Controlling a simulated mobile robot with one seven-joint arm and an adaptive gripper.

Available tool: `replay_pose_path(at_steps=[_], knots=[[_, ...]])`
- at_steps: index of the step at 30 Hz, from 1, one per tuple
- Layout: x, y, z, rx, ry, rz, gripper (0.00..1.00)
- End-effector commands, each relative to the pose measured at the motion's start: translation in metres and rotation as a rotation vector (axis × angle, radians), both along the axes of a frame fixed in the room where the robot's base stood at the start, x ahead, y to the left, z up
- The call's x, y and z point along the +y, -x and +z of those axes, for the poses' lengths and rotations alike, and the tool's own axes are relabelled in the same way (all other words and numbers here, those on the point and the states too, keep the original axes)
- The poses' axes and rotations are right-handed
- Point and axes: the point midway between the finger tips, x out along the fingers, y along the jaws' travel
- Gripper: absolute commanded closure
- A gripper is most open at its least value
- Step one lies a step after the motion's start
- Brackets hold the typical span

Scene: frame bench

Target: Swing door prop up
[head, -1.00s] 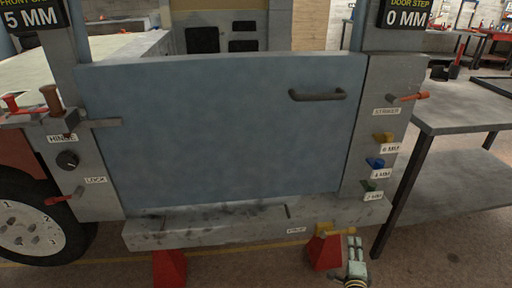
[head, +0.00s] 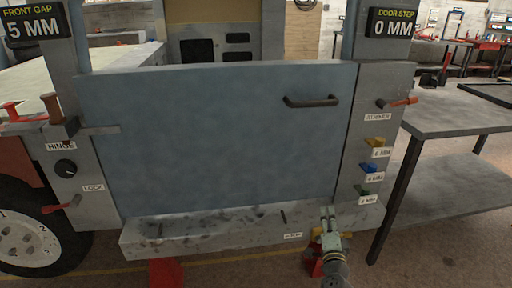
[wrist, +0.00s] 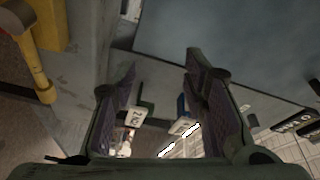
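The yellow prop lever (head: 317,232) sits at the right end of the sill below the blue door (head: 215,140), beside a small label that seems to read PROP (head: 292,235). My gripper (head: 328,213) is in front of the sill's right end and covers part of the lever. In the wrist view the yellow lever (wrist: 36,70) is at the upper left, outside my fingers. My gripper (wrist: 160,85) is open there, with nothing between its fingers. The door is in its frame, with its dark handle (head: 312,101) at the upper right.
Yellow, blue and green shim tabs (head: 368,168) and the red striker lever (head: 400,102) are on the right post. A grey table (head: 455,115) stands to the right. The hinge knob (head: 65,168) and lock lever (head: 62,204) are at the left, above a wheel (head: 28,235).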

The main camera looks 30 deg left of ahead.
Motion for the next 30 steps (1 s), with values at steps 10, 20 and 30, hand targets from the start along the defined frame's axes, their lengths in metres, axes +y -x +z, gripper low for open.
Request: replay_pose_path(at_steps=[10,20,30], knots=[[0.046,0.002,0.054,-0.125,0.071,0.048,0.60],[0.087,0.012,0.106,-0.248,0.128,0.083,0.60],[0.126,0.031,0.157,-0.376,0.179,0.113,0.60]])
